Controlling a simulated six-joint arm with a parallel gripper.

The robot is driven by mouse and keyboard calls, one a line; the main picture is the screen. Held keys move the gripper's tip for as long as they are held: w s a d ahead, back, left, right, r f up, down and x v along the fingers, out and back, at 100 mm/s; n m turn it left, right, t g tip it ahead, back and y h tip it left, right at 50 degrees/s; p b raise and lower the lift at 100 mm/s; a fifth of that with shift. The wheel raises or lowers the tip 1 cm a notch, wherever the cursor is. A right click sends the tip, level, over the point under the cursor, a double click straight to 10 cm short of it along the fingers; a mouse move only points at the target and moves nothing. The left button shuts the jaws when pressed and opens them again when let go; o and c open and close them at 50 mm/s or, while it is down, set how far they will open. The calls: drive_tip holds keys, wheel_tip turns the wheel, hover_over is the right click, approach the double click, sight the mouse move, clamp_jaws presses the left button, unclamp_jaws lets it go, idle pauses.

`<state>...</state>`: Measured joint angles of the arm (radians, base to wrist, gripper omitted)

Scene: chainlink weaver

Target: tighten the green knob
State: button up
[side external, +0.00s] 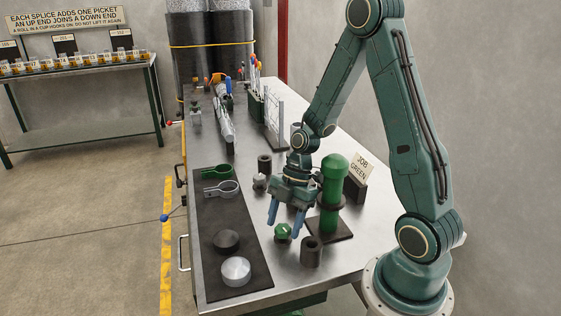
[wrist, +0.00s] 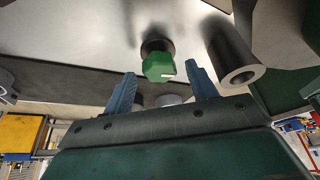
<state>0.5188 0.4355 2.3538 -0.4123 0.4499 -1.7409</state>
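The green knob (side external: 283,231) stands on the metal bench near its front, on a dark round base. It also shows in the wrist view (wrist: 158,67), with a small white mark on its edge. I see no contact between fingers and knob.
A green post (side external: 332,190) on a dark plate and a dark hollow cylinder (side external: 311,252) stand close to the right of the knob. A "JOB GREEN" sign (side external: 361,167) stands behind. A black mat (side external: 215,258) with clamps and round caps lies left.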

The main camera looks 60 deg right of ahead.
drive_tip(key=shift+r, duration=0.15)
wheel_tip(320, 180, up, 20)
idle(1.1)
drive_tip(key=shift+f, duration=0.25)
drive_tip(key=m+g+h, duration=0.4)
drive_tip(key=m+h, duration=0.1)
drive_tip(key=m, duration=0.2)
hover_over(281, 223)
drive_tip(key=w+a, duration=0.2)
drive_tip(key=w, duration=0.2)
wheel_tip(281, 223, down, 7)
drive_tip(key=shift+a+m+g+h, duration=0.3)
drive_tip(key=shift+a+m+h, duration=0.7)
drive_tip(key=shift+a, duration=0.05)
drive_tip(key=shift+f, duration=0.1)
drive_tip(key=x, duration=1.3)
drive_tip(key=shift+s+d+f, duration=0.1)
drive_tip(key=shift+s+f, duration=0.05)
drive_tip(key=shift+f, duration=0.15)
drive_tip(key=shift+c, duration=0.3)
